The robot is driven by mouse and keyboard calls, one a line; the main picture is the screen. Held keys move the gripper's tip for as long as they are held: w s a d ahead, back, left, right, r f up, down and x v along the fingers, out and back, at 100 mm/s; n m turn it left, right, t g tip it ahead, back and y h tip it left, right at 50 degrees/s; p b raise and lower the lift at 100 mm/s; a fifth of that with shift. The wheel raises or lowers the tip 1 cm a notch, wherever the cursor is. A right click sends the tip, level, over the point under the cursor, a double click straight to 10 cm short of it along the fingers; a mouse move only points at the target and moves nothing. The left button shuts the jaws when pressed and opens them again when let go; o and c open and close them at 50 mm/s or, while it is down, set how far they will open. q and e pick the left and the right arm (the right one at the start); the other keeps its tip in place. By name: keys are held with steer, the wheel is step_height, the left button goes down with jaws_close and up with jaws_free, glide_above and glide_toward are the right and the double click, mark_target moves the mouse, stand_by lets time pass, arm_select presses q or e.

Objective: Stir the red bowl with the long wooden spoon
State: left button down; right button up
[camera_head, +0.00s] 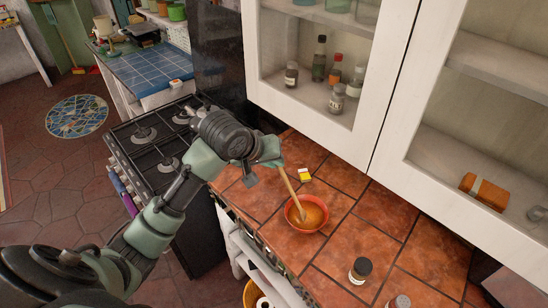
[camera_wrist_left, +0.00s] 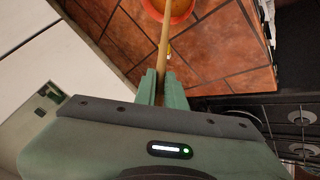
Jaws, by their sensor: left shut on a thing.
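The red bowl (camera_head: 307,214) stands on the tiled counter and holds an orange-brown content. The long wooden spoon (camera_head: 291,189) slants down from my left gripper (camera_head: 276,157), and its lower end is in the bowl's content. My left gripper is above and to the left of the bowl, shut on the spoon's upper part. In the left wrist view, the green fingers (camera_wrist_left: 162,88) close around the spoon (camera_wrist_left: 164,42), which runs up to the red bowl (camera_wrist_left: 181,12) at the top edge. The spoon's tip is hidden in the content. My right gripper is not in view.
A small yellow and white box (camera_head: 305,174) lies behind the bowl. A black stove (camera_head: 150,140) is at the left. White wall cabinets (camera_head: 378,90) overhang the counter's back.

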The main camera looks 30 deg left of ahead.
arm_select(q)
steer(key=shift+w+d, duration=0.25)
steer(key=shift+w, duration=0.2)
steer(key=shift+w+f, duration=0.1)
steer(key=shift+w, duration=0.2)
steer(key=shift+s+a, duration=0.15)
steer(key=shift+a+r, duration=0.25)
steer(key=shift+r, duration=0.5)
steer(key=shift+a+r, duration=0.25)
steer(key=shift+r, duration=0.45)
step_height(320, 180, up, 7)
steer(key=a, duration=0.1)
steer(key=shift+s, duration=0.15)
steer(key=shift+a, duration=0.1)
